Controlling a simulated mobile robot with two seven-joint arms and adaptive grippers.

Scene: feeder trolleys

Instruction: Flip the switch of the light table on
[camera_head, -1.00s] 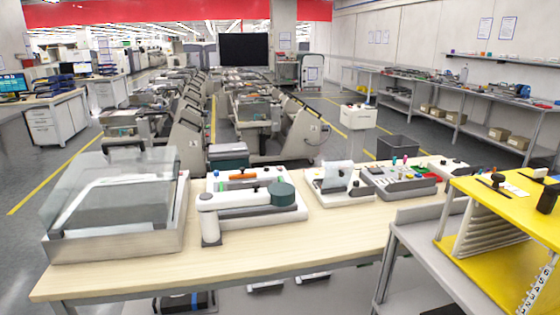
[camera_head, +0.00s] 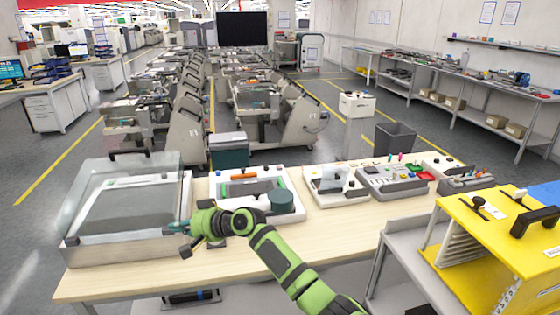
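The light table appears to be the grey box (camera_head: 125,247) with a raised see-through lid, at the left end of the wooden table; I cannot make out its switch. My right gripper (camera_head: 181,238) is at the box's front right corner, with its fingers spread apart and nothing seen between them. Whether it touches the box I cannot tell. My green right arm reaches in from the lower right, over the table's front edge. My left gripper is not in view.
More devices (camera_head: 392,180) stand further right on the wooden table (camera_head: 130,281). A yellow rack (camera_head: 490,235) stands at the right. Bare tabletop lies right of my forearm.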

